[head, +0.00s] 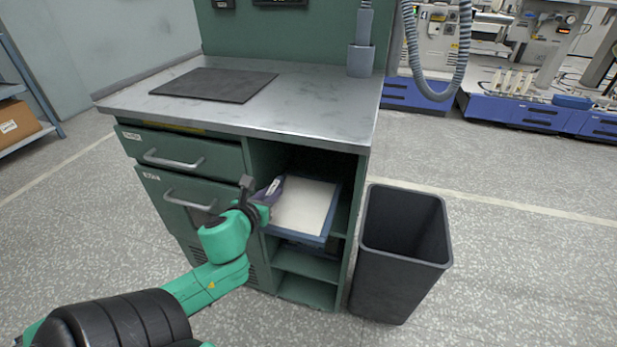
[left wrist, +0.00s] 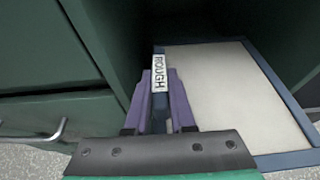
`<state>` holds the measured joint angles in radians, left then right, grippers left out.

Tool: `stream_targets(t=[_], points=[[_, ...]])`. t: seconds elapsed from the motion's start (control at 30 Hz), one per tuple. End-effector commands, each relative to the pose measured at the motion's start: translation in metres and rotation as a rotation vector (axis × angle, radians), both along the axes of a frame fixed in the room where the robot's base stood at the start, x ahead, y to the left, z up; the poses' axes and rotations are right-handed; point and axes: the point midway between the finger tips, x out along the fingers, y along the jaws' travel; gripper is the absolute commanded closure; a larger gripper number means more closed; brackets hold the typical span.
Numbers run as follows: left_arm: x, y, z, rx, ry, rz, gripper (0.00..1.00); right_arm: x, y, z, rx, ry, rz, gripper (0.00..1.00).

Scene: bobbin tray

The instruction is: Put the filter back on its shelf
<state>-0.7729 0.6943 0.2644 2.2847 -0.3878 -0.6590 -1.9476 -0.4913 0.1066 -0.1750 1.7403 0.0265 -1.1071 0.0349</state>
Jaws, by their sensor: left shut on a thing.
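The filter (head: 302,206) is a flat white panel in a blue frame. It sits part way into the upper open compartment of the green cabinet, its front part sticking out. My left gripper (head: 272,189) is shut on the left side of its frame. In the left wrist view, the purple fingers (left wrist: 160,98) close around the frame beside a white label reading "ROUGH" (left wrist: 159,74). The filter (left wrist: 228,92) extends to the right of the fingers there. The shelf (head: 337,232) under it is mostly hidden by the filter. My right gripper is not in view.
A lower shelf (head: 308,263) lies below the filter. A dark open bin (head: 401,262) stands close to the cabinet's right side. Drawer handles (head: 173,161) stick out left of the compartment. The worktop (head: 300,107) holds a dark mat (head: 214,85).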

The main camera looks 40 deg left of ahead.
Motion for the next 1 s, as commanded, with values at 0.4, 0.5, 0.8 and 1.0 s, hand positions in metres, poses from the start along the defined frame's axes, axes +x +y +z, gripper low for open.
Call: stream_targets(t=[0.4, 0.5, 0.8, 1.0], points=[[0.100, 0.035, 0.000, 0.002, -0.006, 0.001, 1.00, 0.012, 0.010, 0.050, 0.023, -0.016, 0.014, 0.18], [0.114, 0.041, 0.000, 0.000, -0.006, 0.003, 1.00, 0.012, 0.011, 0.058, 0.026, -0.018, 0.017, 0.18], [0.158, 0.055, 0.000, -0.002, -0.006, 0.001, 1.00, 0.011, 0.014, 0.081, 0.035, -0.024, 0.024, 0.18], [0.155, 0.054, -0.034, -0.002, -0.001, 0.000, 1.00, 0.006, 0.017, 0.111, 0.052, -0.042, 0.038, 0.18]])
